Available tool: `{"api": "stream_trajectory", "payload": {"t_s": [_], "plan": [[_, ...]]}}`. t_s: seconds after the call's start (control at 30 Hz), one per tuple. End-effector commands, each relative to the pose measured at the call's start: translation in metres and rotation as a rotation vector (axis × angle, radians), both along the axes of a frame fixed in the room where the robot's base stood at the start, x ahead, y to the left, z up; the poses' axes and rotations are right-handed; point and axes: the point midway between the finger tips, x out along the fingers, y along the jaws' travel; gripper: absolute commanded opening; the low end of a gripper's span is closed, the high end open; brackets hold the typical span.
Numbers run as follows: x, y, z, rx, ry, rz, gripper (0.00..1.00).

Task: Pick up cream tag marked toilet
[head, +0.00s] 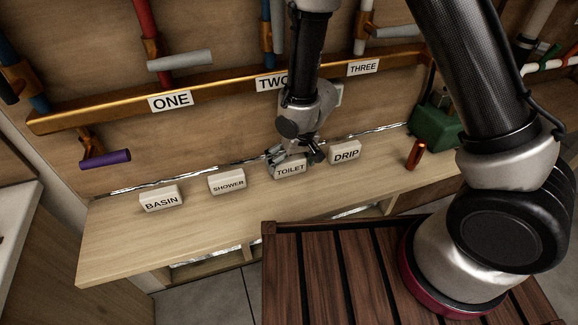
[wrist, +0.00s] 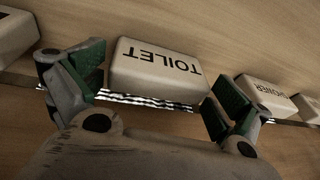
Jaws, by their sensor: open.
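The cream tag marked TOILET (head: 291,171) stands on the wooden shelf, between the SHOWER and DRIP tags. In the wrist view the TOILET tag (wrist: 157,70) appears upside down in the middle, between my fingers. My gripper (head: 292,154) is open at the tag, reaching down from above and behind it. In the wrist view my gripper (wrist: 160,85) has one green-padded finger close to each end of the tag. I cannot tell whether either pad touches it.
The DRIP tag (head: 345,151) is close on the right; the SHOWER tag (head: 227,182) and BASIN tag (head: 161,198) stand to the left. An orange cylinder (head: 416,154) and a green box (head: 436,127) are farther right. A copper rail (head: 215,92) with pipes runs behind. The shelf's front is clear.

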Motion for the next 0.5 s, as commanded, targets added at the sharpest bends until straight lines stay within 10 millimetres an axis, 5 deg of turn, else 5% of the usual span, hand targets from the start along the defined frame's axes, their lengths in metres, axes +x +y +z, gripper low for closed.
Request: {"api": "stream_trajectory", "payload": {"t_s": [0.3, 0.5], "plan": [[0.0016, 0.0017, -0.0077, 0.0, -0.001, 0.0, 1.0], [0.0014, 0.0017, -0.0075, 0.0, 0.0, 0.0, 0.69]]}}
